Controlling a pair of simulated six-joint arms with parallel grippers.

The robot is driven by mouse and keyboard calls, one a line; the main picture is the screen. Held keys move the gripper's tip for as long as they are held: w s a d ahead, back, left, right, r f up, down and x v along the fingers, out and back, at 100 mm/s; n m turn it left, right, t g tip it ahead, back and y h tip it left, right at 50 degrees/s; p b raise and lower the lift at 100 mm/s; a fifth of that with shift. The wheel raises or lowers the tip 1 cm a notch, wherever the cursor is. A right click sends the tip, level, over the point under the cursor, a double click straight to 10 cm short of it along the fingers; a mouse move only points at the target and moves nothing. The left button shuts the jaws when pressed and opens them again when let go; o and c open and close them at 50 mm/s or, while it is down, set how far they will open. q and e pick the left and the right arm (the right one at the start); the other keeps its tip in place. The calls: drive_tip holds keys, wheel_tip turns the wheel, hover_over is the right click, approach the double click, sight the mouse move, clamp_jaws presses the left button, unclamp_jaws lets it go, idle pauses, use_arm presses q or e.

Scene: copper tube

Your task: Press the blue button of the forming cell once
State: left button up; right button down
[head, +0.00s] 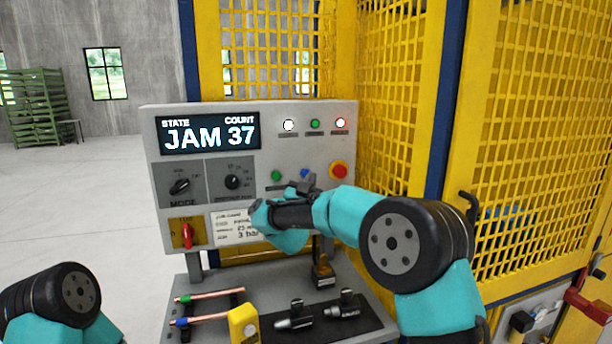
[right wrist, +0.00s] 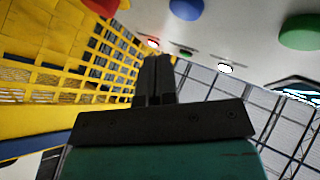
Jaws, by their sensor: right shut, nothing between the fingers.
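The forming cell's grey control panel (head: 205,218) stands in front of the yellow cage. Its blue button (head: 304,172) sits in the lower button row, between a green button (head: 277,176) and a red stop button (head: 339,170). My right gripper (head: 311,182) is shut and empty, just below the blue button and partly overlapping it in the head view. In the right wrist view the shut fingers (right wrist: 155,58) point toward the panel, and the blue button (right wrist: 186,9) shows apart from the tips. Contact cannot be seen. My left gripper is out of view.
The display (head: 210,134) reads JAM 37. Indicator lamps (head: 315,124) sit above the buttons. Knobs (head: 232,182) and a red switch (head: 187,236) are at left. Below, a shelf holds copper tubes (head: 215,295), a yellow block (head: 243,324) and dark fittings (head: 295,315). Yellow mesh (head: 390,90) stands behind.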

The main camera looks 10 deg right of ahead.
drive_tip(key=shift+w+a, duration=0.2)
drive_tip(key=shift+w, duration=0.9)
drive_tip(key=shift+w, duration=0.15)
idle(1.2)
drive_tip(key=shift+w, duration=0.25)
drive_tip(key=shift+w+a, duration=0.1)
drive_tip(key=shift+w, duration=0.3)
idle(0.7)
drive_tip(key=shift+s, duration=0.8)
drive_tip(key=shift+s+d, duration=0.25)
drive_tip(key=shift+s, duration=1)
drive_tip(key=shift+s+d, duration=0.25)
drive_tip(key=shift+s, duration=1)
